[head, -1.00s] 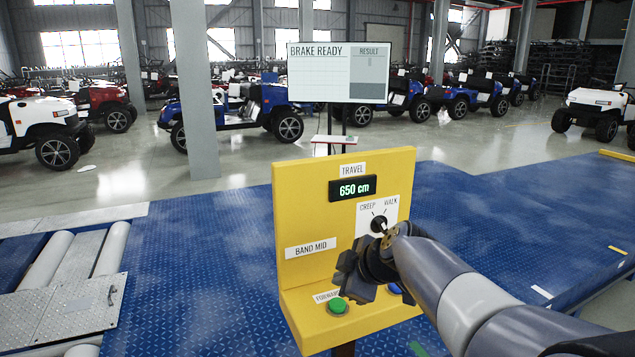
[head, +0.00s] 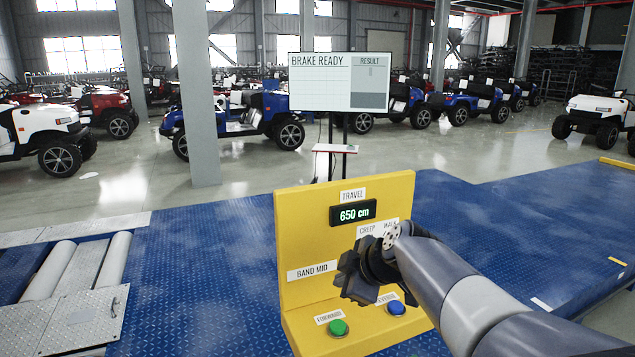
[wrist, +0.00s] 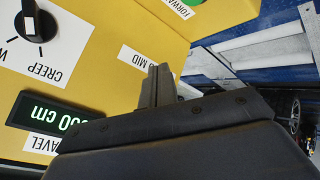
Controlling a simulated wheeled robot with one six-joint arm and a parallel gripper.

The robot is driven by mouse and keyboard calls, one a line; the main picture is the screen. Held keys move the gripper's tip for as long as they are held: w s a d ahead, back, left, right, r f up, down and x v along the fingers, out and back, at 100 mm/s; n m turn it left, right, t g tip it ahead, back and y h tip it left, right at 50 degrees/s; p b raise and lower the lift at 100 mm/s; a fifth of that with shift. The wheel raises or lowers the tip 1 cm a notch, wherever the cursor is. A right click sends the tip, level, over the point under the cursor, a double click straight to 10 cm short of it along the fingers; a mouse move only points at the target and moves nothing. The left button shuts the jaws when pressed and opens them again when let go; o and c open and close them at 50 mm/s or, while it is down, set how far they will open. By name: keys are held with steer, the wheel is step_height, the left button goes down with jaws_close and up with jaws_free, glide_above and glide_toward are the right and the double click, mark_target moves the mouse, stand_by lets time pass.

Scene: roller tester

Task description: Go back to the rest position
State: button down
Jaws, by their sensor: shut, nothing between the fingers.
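The shut fingers (wrist: 158,85) also show in the wrist view, beside the BAND MID label (wrist: 143,58). The arm hides most of the CREEP/WALK knob in the head view. The wrist view shows that black knob (wrist: 36,22) clear of the fingers. The green FORWARD button (head: 338,328) and blue button (head: 396,308) are uncovered on the shelf. The travel display (head: 353,213) reads 650 cm.
A screen (head: 340,81) behind the panel reads BRAKE READY, with a small red-edged stand (head: 335,148) below it. Blue floor plates (head: 200,250) surround the panel. Rollers (head: 115,258) lie at the left. Parked vehicles stand farther back.

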steer(key=b, duration=0.3)
glide_above(342, 328)
step_height(342, 328, down, 6)
steer(key=shift+r, duration=0.15)
steer(key=shift+w+f, duration=0.1)
steer(key=shift+f, duration=0.15)
steer(key=shift+b, duration=1.15)
steer(key=shift+b, duration=0.9)
step_height(342, 328, up, 3)
steer(key=shift+p, duration=1.15)
step_height(342, 328, down, 2)
steer(key=shift+f+b, duration=0.15)
steer(key=shift+b, duration=0.7)
steer(key=shift+p, duration=1)
steer(key=shift+r+p, duration=0.25)
steer(key=shift+p, duration=0.65)
steer(key=shift+p, duration=0.4)
